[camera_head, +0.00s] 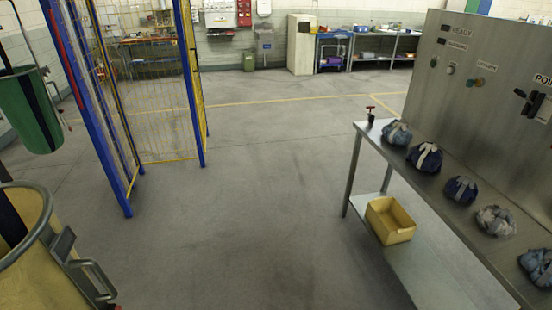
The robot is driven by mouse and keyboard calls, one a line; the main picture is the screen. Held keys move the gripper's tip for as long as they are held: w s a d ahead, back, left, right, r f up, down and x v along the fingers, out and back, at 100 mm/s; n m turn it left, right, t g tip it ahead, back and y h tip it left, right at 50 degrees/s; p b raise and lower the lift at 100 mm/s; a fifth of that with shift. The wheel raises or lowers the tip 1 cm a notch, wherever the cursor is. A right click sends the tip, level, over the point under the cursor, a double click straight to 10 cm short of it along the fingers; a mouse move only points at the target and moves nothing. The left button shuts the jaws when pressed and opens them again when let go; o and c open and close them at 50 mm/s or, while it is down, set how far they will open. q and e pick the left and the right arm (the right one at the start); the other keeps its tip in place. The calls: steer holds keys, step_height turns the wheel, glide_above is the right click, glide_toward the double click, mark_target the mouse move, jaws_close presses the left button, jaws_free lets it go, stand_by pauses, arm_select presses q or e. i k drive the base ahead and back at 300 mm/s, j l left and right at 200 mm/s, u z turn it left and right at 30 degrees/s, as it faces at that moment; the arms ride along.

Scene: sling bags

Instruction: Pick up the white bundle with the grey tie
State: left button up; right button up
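A pale, whitish-grey bundle with a greyish tie (496,220) sits on the steel table (440,190) at the right, second from the near end of a row of bundles. It best fits the white bundle with the grey tie, though it is small and the tie's colour is hard to make out. Neither of my grippers shows in the view, so their state and their distance from the bundle are hidden.
Two dark blue bundles (426,157) (461,189) and two blue-grey ones (397,132) (538,267) share the table. A grey cabinet (490,80) stands behind them. A yellow bin (390,220) is on the lower shelf. Open floor (250,210) lies centrally; a blue-yellow cage (160,90) stands left.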

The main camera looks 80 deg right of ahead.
mark_target(498, 221)
steer(key=z, duration=4.3)
steer(key=i+j+z, duration=0.1)
steer(key=z, duration=0.35)
steer(key=i+j+z, duration=0.1)
steer(key=z, duration=0.3)
steer(key=j+z, duration=0.25)
steer(key=z, duration=0.2)
steer(key=i, duration=0.05)
